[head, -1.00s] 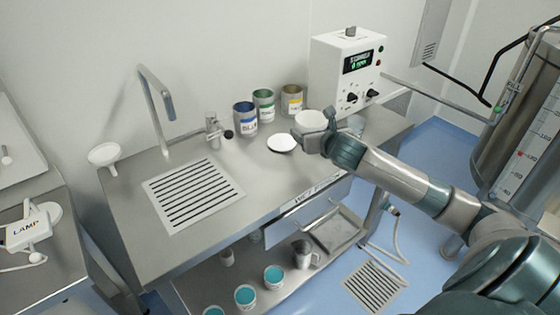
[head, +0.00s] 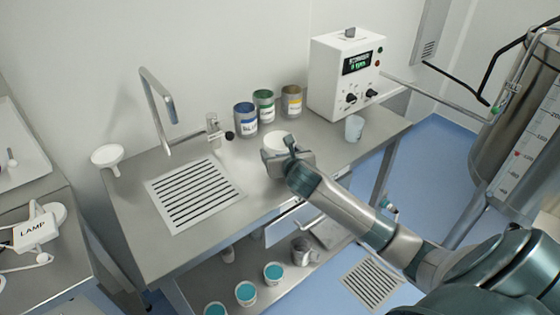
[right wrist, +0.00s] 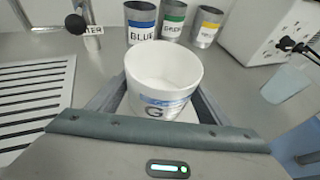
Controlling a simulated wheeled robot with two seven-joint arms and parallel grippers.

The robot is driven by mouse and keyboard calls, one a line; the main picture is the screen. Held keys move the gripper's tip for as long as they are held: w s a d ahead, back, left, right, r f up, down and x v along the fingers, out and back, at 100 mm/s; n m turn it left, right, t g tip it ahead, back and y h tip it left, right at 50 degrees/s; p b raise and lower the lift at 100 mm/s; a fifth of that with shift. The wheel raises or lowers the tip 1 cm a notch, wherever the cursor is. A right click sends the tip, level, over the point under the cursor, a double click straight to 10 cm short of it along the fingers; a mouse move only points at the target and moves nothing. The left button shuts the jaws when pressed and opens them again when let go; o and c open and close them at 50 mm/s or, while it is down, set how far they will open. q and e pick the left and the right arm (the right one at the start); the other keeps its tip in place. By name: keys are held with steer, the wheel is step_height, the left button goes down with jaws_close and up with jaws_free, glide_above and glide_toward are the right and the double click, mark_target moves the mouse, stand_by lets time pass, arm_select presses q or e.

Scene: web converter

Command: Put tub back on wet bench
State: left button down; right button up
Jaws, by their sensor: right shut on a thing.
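The white tub (head: 279,142) is in my right gripper (head: 280,155) over the front middle of the steel wet bench (head: 345,160). In the right wrist view the tub (right wrist: 163,70) is upright and looks empty, with a blue-and-white label and the letter G. The fingers of my right gripper (right wrist: 160,103) are shut on its two sides. A white disc (right wrist: 185,115) shows partly beneath the tub. I cannot tell whether the tub touches it. My left gripper is not in view.
Blue (head: 245,119), green (head: 263,107) and yellow (head: 291,102) labelled cans stand behind the tub. A white control box (head: 345,75) and a clear cup (head: 354,128) are to the right. A slotted drain (head: 193,192) and a tap (head: 160,95) are to the left.

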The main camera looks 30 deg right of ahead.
steer(key=shift+f+p, duration=0.45)
steer(key=shift+f, duration=1.55)
steer(key=o, duration=1.4)
steer(key=shift+f, duration=0.1)
steer(key=shift+c, duration=0.2)
steer(key=shift+s, duration=0.1)
steer(key=b+v, duration=0.1)
steer(key=v, duration=1.1)
steer(key=shift+b, duration=0.35)
